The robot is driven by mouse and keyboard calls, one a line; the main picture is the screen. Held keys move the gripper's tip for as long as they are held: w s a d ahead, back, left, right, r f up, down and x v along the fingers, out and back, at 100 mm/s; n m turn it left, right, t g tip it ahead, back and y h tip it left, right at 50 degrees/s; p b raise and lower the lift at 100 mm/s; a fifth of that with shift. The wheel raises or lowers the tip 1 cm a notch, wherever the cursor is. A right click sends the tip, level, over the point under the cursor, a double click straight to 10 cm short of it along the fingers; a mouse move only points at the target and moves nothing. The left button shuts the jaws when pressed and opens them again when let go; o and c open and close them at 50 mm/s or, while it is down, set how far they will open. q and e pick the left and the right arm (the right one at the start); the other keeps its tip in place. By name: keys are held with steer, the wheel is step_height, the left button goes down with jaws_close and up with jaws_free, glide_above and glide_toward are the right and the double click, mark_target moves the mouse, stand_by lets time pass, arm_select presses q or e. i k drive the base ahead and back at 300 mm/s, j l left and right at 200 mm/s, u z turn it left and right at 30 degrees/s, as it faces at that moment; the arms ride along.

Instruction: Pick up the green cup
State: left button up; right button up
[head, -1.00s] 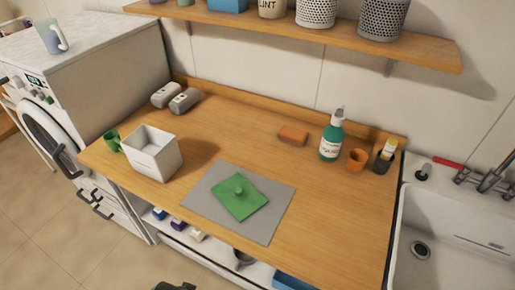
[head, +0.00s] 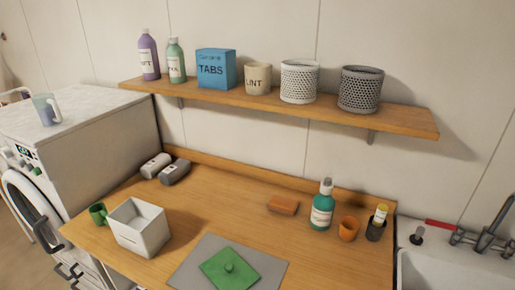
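The green cup (head: 98,213) is a small mug at the left end of the wooden counter (head: 215,205). It stands close to the left side of a white open box (head: 140,238); I cannot tell whether they touch. Its handle shows on its right, toward the box. Neither my left nor my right gripper is in view.
A washing machine (head: 90,125) stands left, with a bluish mug (head: 46,109) on top. A green lid-like piece (head: 229,268) lies on a grey mat (head: 190,270). A loaded shelf (head: 280,104) overhangs the back. The counter's middle is clear.

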mark_target(103, 217)
steer(key=k+l+u, duration=0.1)
steer(key=u, duration=1.25)
